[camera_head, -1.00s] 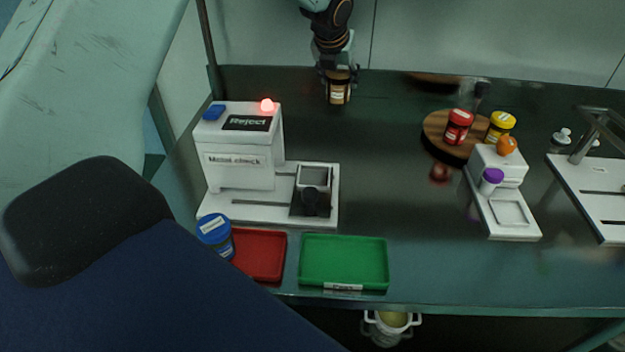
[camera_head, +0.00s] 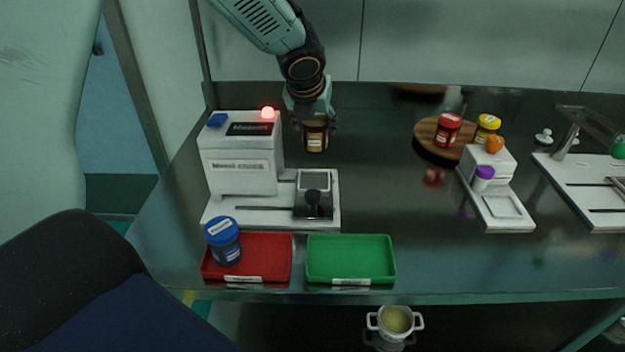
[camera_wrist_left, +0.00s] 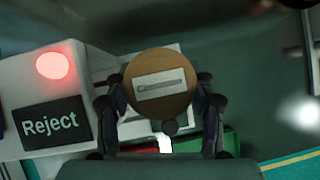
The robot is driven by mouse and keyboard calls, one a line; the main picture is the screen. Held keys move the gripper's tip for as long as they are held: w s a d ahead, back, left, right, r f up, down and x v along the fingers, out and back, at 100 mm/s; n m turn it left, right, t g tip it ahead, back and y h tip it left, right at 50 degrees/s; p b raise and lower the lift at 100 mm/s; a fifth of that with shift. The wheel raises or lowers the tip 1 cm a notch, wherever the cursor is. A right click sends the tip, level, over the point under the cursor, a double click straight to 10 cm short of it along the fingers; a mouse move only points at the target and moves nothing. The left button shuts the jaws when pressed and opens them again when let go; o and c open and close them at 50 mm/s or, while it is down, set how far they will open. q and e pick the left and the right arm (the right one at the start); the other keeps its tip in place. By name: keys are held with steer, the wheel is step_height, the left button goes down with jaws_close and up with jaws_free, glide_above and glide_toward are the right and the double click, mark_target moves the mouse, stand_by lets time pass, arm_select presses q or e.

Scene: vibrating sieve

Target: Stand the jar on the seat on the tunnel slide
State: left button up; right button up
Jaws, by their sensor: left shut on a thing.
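My left gripper (camera_head: 314,120) comes down from the top and is shut on a brown jar (camera_head: 315,138) with a pale label. The jar is upright in the air, behind the slide. In the left wrist view its tan, labelled lid (camera_wrist_left: 160,83) sits between the fingers. The white metal-check machine (camera_head: 238,179) has a lit red lamp and a "Reject" display. On its low base is the slide (camera_head: 314,182), a pale square frame with a dark part and a black knob (camera_head: 313,204) in front. I cannot tell which surface is the seat. My right gripper is not in view.
A blue-lidded jar (camera_head: 223,240) stands in the red tray (camera_head: 270,266); the green tray (camera_head: 350,260) is empty. The bench between is clear.

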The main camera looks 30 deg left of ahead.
mark_target(315, 146)
arm_select(q)
step_height(315, 146, down, 5)
steer(key=b, duration=0.2)
steer(key=shift+s+a+r+b, duration=0.1)
steer(key=shift+r+b, duration=0.05)
steer(key=shift+b, duration=0.25)
steer(key=shift+f, duration=0.35)
steer(key=shift+w+f+b, duration=0.2)
steer(key=shift+f+b, duration=0.2)
steer(key=shift+b, duration=0.05)
steer(key=f, duration=0.1)
steer(key=f+b, duration=0.2)
steer(key=shift+s+f, duration=0.15)
steer(key=shift+s, duration=0.1)
steer(key=shift+w+f+b, duration=0.1)
steer(key=shift+f+b, duration=0.1)
steer(key=shift+b, duration=0.1)
steer(key=shift+w, duration=0.1)
steer(key=shift+s+f, duration=0.1)
steer(key=shift+s, duration=0.1)
steer(key=o, duration=1.2)
steer(key=shift+w, duration=0.15)
